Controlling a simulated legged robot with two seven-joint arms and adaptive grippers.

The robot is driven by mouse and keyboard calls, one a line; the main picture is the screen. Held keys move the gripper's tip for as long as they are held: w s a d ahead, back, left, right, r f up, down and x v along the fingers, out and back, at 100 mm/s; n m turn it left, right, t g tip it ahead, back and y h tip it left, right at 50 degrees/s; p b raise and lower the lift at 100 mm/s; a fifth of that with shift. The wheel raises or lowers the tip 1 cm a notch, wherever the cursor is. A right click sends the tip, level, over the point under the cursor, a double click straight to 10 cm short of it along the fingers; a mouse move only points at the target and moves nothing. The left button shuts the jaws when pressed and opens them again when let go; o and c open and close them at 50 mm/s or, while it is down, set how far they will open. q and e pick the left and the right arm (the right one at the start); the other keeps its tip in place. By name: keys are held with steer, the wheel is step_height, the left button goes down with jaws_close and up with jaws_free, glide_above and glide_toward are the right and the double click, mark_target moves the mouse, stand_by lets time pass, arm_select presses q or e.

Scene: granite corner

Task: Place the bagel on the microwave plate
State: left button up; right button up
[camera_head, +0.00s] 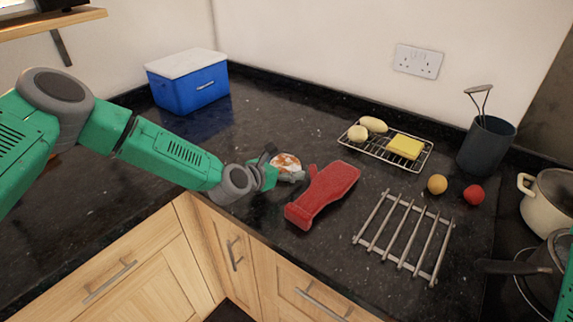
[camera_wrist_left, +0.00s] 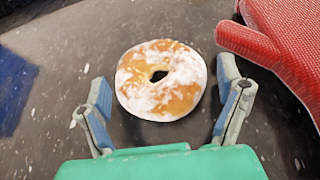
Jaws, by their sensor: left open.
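The bagel (camera_head: 287,160), golden with white powder, lies flat on the dark counter near the inner corner of the front edge. In the left wrist view the bagel (camera_wrist_left: 150,95) shows whole, with its hole facing the camera. My left gripper (camera_head: 282,166) is open at the bagel. In the wrist view its two fingers (camera_wrist_left: 164,92) stand on either side of the bagel's near part, with gaps visible, and nothing is held. I see no microwave plate in either view. My right gripper is not in view.
A red oven mitt (camera_head: 325,192) lies just right of the bagel. A metal trivet (camera_head: 408,236), a wire rack (camera_head: 348,144) with food, and a utensil pot (camera_head: 486,145) are further right. A blue cooler (camera_head: 188,86) stands behind left. Counter between cooler and rack is clear.

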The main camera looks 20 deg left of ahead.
arm_select(q)
steer(key=shift+x, duration=0.95)
steer(key=shift+a, duration=0.15)
steer(key=shift+a, duration=0.1)
steer(key=c, duration=0.4)
step_height(320, 180, up, 10)
steer(key=shift+b, duration=0.35)
